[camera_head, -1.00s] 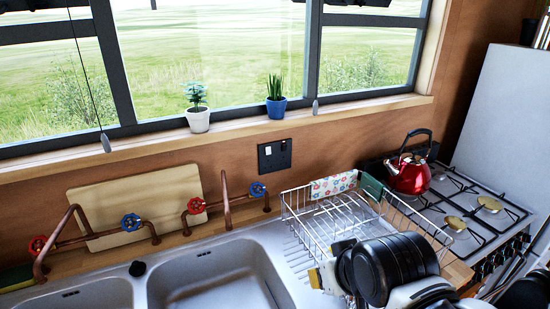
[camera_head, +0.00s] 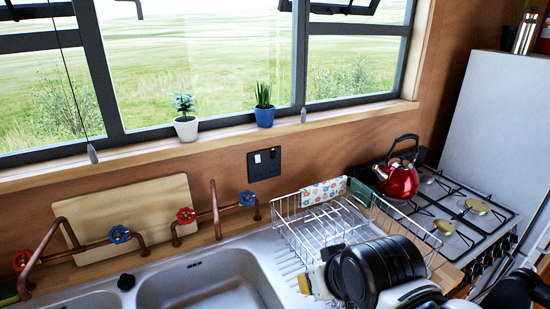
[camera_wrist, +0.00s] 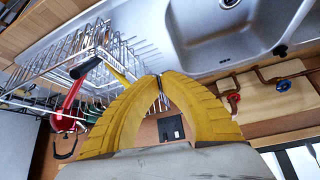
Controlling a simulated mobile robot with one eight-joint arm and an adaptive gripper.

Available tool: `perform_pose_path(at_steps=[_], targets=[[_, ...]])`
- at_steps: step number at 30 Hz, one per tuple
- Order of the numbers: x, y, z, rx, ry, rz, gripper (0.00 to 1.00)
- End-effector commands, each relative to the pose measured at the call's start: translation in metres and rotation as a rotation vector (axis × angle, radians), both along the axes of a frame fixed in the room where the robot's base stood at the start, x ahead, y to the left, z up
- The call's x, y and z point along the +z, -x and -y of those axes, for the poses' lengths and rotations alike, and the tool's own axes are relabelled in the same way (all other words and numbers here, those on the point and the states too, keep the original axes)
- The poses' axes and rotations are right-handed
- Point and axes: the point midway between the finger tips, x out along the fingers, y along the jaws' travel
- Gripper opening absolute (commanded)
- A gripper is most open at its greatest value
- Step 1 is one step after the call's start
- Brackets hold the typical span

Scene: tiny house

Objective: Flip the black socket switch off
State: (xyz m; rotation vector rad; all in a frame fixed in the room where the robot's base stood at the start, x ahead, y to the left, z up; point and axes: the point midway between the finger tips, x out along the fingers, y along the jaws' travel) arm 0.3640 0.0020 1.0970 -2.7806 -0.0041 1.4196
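The black socket (camera_head: 264,163) is a double plate on the wooden wall below the window sill, with small switch details too tiny to read as on or off. It also shows in the wrist view (camera_wrist: 171,128), seen upside down between the yellow fingers. My gripper (camera_wrist: 160,78) has its two yellow fingertips together with nothing held between them. In the head view a yellow part of my gripper (camera_head: 305,284) shows low at the front of the dish rack, apart from the socket; most of it is hidden behind my dark arm.
A wire dish rack (camera_head: 288,229) stands right of the sink (camera_head: 205,283), below the socket. Copper pipes with a blue valve (camera_head: 247,198) are left of it. A red kettle (camera_head: 398,180) sits on the stove. Two potted plants stand on the sill above.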

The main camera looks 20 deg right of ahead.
Motion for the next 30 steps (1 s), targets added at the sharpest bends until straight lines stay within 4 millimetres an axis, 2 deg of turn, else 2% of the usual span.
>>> perform_pose_path(at_steps=[5, 11, 16, 20, 24, 30], targets=[[0.011, -0.036, -0.011, -0.053, -0.129, 0.039, 0.0], [0.031, -0.113, -0.022, -0.174, -0.4, 0.124, 0.0], [0.043, -0.181, -0.015, -0.289, -0.638, 0.205, 0.0], [0.048, -0.232, 0.001, -0.382, -0.821, 0.268, 0.0], [0.046, -0.28, 0.028, -0.484, -1.014, 0.338, 0.0], [0.035, -0.328, 0.07, -0.604, -1.242, 0.418, 0.0]])
